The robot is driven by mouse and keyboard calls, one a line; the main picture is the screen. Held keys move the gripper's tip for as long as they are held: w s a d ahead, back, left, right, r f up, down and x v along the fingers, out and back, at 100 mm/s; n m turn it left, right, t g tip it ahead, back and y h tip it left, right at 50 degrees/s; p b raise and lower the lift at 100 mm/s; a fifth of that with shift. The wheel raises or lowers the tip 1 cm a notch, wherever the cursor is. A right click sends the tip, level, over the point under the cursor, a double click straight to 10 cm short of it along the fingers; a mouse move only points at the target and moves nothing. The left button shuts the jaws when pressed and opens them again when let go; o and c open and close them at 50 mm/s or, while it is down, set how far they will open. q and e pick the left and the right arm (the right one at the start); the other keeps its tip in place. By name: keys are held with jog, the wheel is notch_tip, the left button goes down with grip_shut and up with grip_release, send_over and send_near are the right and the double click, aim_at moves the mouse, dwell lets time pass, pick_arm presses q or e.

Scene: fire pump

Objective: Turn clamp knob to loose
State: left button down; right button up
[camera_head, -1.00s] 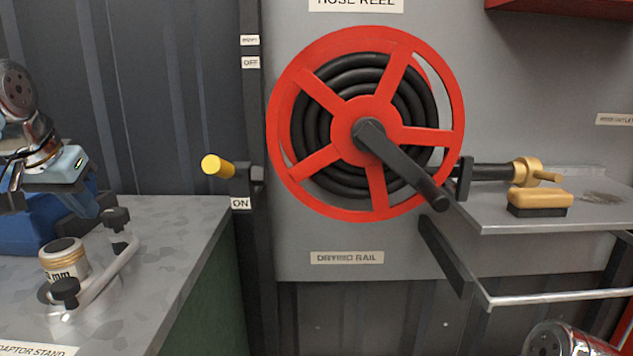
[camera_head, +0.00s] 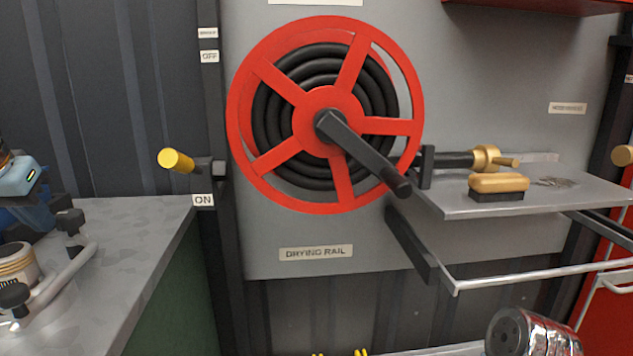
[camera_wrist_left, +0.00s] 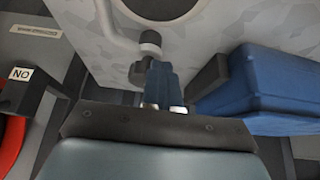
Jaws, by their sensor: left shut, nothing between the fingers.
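Two black clamp knobs stand on the adaptor stand's pale curved bar (camera_head: 72,268) at the left of the head view: a far knob (camera_head: 69,222) and a near knob (camera_head: 14,297). A gold-banded cylinder (camera_head: 16,266) sits beside the bar, partly cut off. My left gripper body (camera_head: 18,178) shows at the left edge, above the bench and close to the far knob. In the left wrist view its fingers (camera_wrist_left: 160,78) are together and empty, tips close to a black knob (camera_wrist_left: 150,40). Contact cannot be told. My right gripper is not in view.
Beyond are a yellow-handled lever (camera_head: 176,160), a red hose reel (camera_head: 240,120) and a shelf (camera_head: 570,190) holding a brush (camera_head: 498,184).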

aim_at(56, 217)
pick_arm(q)
jog(key=shift+d, duration=0.45)
jog(key=shift+d+p, duration=0.5)
jog(key=shift+p, duration=0.1)
jog(key=shift+w+d+p, duration=0.15)
jog(key=shift+d+p, duration=0.2)
jog(key=shift+d, duration=0.25)
jog(key=shift+d, duration=0.1)
jog(key=shift+s, duration=0.25)
notch_tip(56, 217, up, 6)
dwell(0.5)
